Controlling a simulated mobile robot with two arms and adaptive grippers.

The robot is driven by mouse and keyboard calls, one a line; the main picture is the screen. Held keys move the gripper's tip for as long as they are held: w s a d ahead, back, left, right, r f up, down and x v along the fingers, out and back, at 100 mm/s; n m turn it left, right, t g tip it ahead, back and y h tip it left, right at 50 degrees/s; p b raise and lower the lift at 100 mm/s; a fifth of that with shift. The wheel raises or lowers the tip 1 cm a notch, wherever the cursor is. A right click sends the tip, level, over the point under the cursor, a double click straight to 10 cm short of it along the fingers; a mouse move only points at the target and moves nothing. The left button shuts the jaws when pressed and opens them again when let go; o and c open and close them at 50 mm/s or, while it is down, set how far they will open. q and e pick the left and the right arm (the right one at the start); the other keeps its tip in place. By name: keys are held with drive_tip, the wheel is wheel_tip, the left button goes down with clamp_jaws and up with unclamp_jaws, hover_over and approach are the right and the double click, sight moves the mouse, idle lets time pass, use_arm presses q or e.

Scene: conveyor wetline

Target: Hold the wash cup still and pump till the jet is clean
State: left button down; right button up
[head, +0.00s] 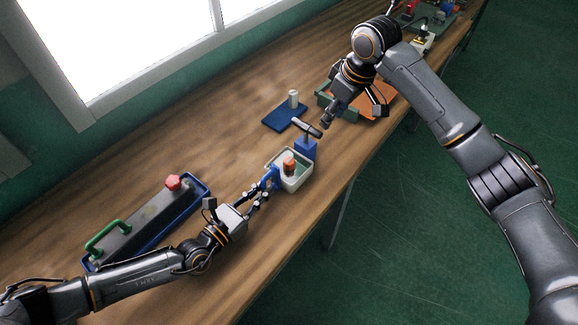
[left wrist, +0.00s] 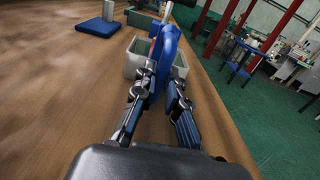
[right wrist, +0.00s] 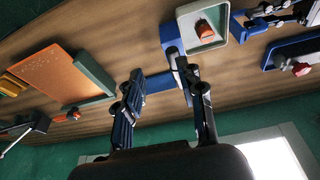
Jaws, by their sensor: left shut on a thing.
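The wash cup (head: 302,181) is a pale, square-sided open container on the bench, with a red-orange object (head: 289,165) inside. A blue handle (left wrist: 167,45) is on its near-left side. My left gripper (head: 264,190) is shut on this handle; its fingers lie either side of it in the left wrist view. No jet is visible.
A blue-edged tray (head: 207,190) with a green handle and red knob lies at left. A blue mat (head: 277,118) with a pale cylinder (head: 293,98) lies behind the pump. An orange board (head: 382,103) and green box edge (head: 340,108) are by my right arm.

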sight(316, 130)
drive_tip(key=shift+w+a+f, duration=0.15)
drive_tip(key=shift+a+f, duration=0.45)
drive_tip(key=shift+f, duration=0.45)
drive_tip(key=shift+w+a+f, duration=0.1)
drive_tip(key=shift+a+f, duration=0.55)
drive_tip(key=shift+f, duration=0.45)
drive_tip(key=shift+w+a+f, duration=0.15)
drive_tip(key=shift+a+f, duration=0.45)
drive_tip(key=shift+f, duration=0.45)
clamp_jaws()
